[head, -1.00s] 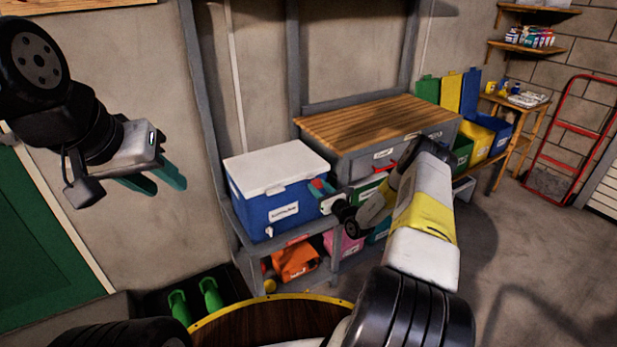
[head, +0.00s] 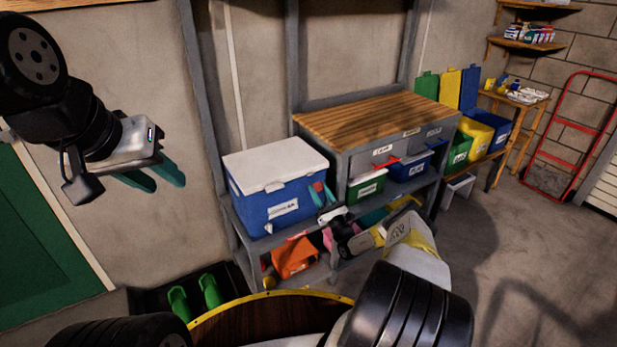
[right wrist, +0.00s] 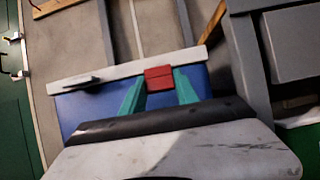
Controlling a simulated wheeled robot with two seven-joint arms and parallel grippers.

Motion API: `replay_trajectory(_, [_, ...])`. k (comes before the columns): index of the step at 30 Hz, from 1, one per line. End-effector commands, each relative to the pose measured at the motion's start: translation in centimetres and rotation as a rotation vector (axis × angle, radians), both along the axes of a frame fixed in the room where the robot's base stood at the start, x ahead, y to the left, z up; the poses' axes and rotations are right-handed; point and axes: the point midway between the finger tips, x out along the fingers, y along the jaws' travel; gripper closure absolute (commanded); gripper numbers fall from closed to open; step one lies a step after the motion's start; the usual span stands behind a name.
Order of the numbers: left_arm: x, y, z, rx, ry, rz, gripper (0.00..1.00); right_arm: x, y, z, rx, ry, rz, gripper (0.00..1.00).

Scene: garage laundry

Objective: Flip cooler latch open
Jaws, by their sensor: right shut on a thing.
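The cooler (head: 265,207) is a blue box with a white lid (head: 275,162), which lies closed on it. It stands on a low grey shelf. Its red latch (head: 317,186) is on the right side, just under the lid. In the right wrist view the red latch (right wrist: 158,78) sits between the teal fingertips of my right gripper (right wrist: 160,84), which is shut on it. In the head view this gripper (head: 322,191) reaches the latch from below right. My left gripper (head: 163,178) is open and empty, high at the left, away from the cooler.
A grey workbench (head: 375,122) with a wooden top stands right beside the cooler, with labelled bins below. An orange bin (head: 295,257) is under the cooler's shelf. Green boots (head: 209,291) stand on a dark tray at front left. The floor at right is clear.

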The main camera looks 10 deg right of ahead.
Motion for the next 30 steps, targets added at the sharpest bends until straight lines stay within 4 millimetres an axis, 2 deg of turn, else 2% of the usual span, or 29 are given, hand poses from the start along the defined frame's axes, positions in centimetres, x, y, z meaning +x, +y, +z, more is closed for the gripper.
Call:
replay_trajectory(9, [0.0,0.0,0.0,0.0,0.0,0.0,0.64,-0.04,0.02,-0.62,0.031,-0.087,0.0,1.0])
replay_trajectory(26, [0.0,0.0,0.0,0.0,0.0,0.0,0.64,-0.01,-0.05,-0.63,0.039,-0.106,-0.001,1.0])
replay_trajectory(27, [0.0,0.0,0.0,0.0,0.0,0.0,0.64,-0.01,-0.05,-0.63,0.039,-0.106,-0.001,0.56])
replay_trajectory(29, [0.0,0.0,0.0,0.0,0.0,0.0,0.64,0.0,-0.04,-0.62,0.039,-0.106,-0.001,0.44])
replay_trajectory(30, [0.0,0.0,0.0,0.0,0.0,0.0,0.64,0.0,-0.03,-0.62,0.039,-0.106,-0.001,0.42])
